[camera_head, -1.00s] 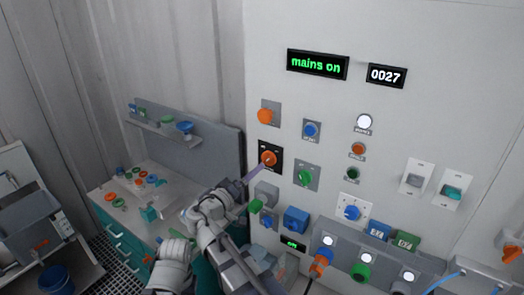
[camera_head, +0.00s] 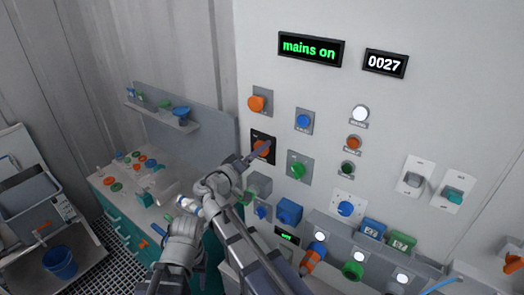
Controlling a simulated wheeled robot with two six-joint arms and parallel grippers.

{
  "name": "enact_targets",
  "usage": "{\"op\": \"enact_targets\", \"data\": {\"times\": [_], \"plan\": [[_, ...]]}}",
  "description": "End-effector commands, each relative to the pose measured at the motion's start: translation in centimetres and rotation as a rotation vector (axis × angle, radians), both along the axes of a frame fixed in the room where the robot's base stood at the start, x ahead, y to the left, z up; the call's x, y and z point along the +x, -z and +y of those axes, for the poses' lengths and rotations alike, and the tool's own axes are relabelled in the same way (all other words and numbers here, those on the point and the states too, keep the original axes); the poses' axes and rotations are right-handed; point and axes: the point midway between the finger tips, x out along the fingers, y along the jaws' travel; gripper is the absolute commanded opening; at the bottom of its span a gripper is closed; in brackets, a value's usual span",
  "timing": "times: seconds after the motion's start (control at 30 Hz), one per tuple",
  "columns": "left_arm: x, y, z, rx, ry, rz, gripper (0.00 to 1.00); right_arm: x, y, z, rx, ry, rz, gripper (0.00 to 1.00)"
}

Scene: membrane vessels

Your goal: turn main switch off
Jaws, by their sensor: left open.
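The main switch (camera_head: 262,146) is an orange knob on a black square plate on the white panel, left of centre. The display (camera_head: 310,48) above it reads "mains on" in green. My left gripper (camera_head: 254,157) is at the switch, with its fingers reaching up to the knob from below. It is open, and I cannot tell whether the fingers touch the knob. The lower part of the knob and plate is partly hidden by the fingers. My right gripper is not in view.
An orange knob (camera_head: 257,103) sits above the switch, and a green knob (camera_head: 297,171) and blue knob (camera_head: 303,121) to its right. A grey box (camera_head: 258,186) and blue box (camera_head: 289,211) stick out below. A bench (camera_head: 128,212) with small parts stands left.

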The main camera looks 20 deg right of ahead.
Motion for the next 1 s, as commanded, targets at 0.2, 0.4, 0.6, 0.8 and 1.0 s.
{"op": "enact_targets", "data": {"times": [0.2, 0.4, 0.6, 0.8, 1.0], "plan": [[-0.03, 0.00, 0.02, 0.000, 0.000, 0.000, 0.50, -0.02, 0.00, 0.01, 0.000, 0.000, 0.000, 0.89], [-0.02, 0.00, 0.02, 0.000, 0.000, 0.000, 0.50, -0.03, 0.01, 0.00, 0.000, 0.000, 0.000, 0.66], [-0.02, 0.00, 0.02, 0.000, 0.000, 0.000, 0.50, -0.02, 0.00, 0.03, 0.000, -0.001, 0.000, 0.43], [-0.02, 0.00, 0.02, 0.000, 0.000, 0.000, 0.50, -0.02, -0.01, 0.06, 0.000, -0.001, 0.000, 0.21], [-0.02, 0.00, 0.02, 0.000, 0.000, 0.000, 0.50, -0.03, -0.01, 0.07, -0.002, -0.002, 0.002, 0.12]]}}
